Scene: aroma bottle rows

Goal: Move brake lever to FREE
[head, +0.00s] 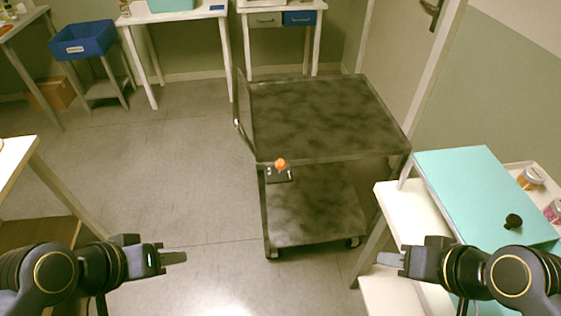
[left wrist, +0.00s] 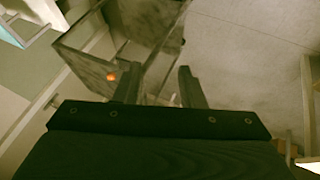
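The brake lever shows as an orange knob (head: 281,164) over a dark plate (head: 280,177) at the near left corner of the grey cart (head: 320,115). The plate's markings are too small to read, so I cannot tell the lever's setting. The knob also shows in the left wrist view (left wrist: 111,77), left of the fingers. My left gripper (head: 178,258) is to the left of and nearer than the cart, apart from the lever. In the left wrist view (left wrist: 159,83) its fingers are spread and empty. My right gripper (head: 385,259) is at the right by the white table, seen edge-on.
The teal-topped white stand (head: 470,180) at right bears a black knob (head: 513,221), with jars (head: 531,178) behind it. A white table (head: 20,160) is at left. Tables and a blue bin (head: 83,40) stand at the back. The floor left of the cart is clear.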

